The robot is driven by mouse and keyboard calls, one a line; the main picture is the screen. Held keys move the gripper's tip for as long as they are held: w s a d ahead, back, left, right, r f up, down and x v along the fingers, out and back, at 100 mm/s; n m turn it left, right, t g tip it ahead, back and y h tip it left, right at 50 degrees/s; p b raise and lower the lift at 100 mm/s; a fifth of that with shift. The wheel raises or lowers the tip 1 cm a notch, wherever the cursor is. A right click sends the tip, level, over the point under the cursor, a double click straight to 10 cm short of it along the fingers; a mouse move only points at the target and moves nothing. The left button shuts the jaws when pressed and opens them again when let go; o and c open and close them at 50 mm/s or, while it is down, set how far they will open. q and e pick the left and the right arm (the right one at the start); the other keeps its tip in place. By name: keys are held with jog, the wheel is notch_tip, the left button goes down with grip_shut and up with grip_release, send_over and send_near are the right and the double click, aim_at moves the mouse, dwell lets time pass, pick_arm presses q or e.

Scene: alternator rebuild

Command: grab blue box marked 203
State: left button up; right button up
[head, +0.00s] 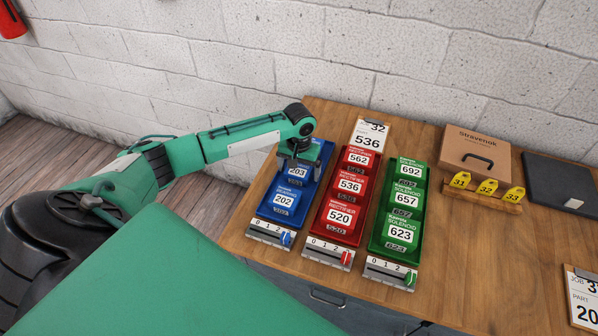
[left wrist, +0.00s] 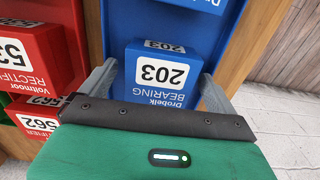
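The blue box marked 203 (head: 297,172) lies in the blue tray (head: 325,150), behind the blue box marked 202 (head: 284,199). My left gripper (head: 298,163) reaches down over box 203 from above and partly covers it in the head view. In the left wrist view, box 203 (left wrist: 163,72) sits between the two fingers of my left gripper (left wrist: 158,78). The fingers are apart, one on each side of the box, with a gap visible at least on the left side. My right gripper is in neither view.
A red tray of boxes (head: 343,198) and a green tray of boxes (head: 403,208) stand close to the right. Farther right are a cardboard case (head: 474,150), yellow numbered tags (head: 487,187) and a dark panel (head: 562,184). A white wall rises behind the table.

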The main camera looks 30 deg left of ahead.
pick_arm(q)
jog(key=c, duration=1.1)
jog(key=shift+r, duration=0.1)
